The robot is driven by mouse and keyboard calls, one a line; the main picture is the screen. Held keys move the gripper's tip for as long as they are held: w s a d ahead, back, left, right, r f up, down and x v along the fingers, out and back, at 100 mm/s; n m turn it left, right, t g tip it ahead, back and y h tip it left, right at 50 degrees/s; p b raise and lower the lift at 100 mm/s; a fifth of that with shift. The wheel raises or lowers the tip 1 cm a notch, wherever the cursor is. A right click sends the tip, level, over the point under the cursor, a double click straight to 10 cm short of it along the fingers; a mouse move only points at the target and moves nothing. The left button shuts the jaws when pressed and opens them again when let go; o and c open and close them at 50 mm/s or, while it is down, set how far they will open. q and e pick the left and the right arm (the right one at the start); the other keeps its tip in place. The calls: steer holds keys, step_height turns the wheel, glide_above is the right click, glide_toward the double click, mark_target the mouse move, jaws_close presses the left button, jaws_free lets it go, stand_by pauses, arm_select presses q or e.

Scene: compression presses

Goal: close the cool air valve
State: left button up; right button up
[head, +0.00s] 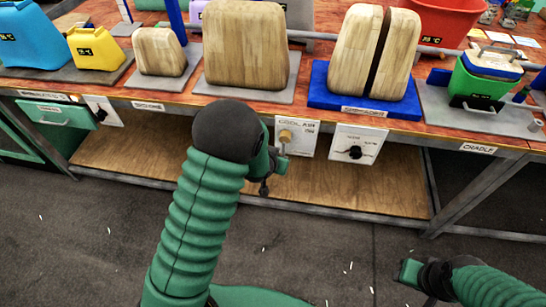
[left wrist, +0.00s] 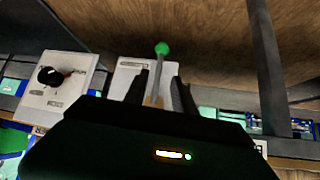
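The cool air valve is a white panel (head: 304,134) labelled COOL AIR on the bench's front edge, with a brass fitting (head: 285,136). In the left wrist view the panel (left wrist: 128,75) shows upside down, with a thin lever (left wrist: 158,72) ending in a green ball (left wrist: 162,48). My left gripper (head: 277,162) is just below the brass fitting, partly hidden by my arm. In the left wrist view its two dark fingers (left wrist: 160,88) stand apart on either side of the lever, with gaps visible. My right gripper (head: 410,271) is low at the right, away from the bench; its fingers are unclear.
A second white panel with a black knob (head: 355,152) is right of the valve. Above are wooden blocks (head: 246,45), a blue-based press (head: 366,100) and a green cradle container (head: 480,85). A wooden lower shelf (head: 345,190) lies below.

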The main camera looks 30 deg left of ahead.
arm_select(q)
steer(key=p+v, duration=0.1)
steer(key=v, duration=0.7)
steer(key=shift+s, duration=0.1)
steer(key=s+d+r+m+g+h, duration=0.1)
steer(key=s+d+r+g, duration=0.15)
steer(key=s, duration=0.65)
steer(key=s+d+r+g, duration=0.1)
steer(key=s+d+g, duration=0.25)
steer(key=s, duration=0.55)
step_height(320, 180, up, 14)
steer(key=p, duration=1.4)
steer(key=shift+a+f, duration=0.15)
steer(key=shift+a, duration=0.3)
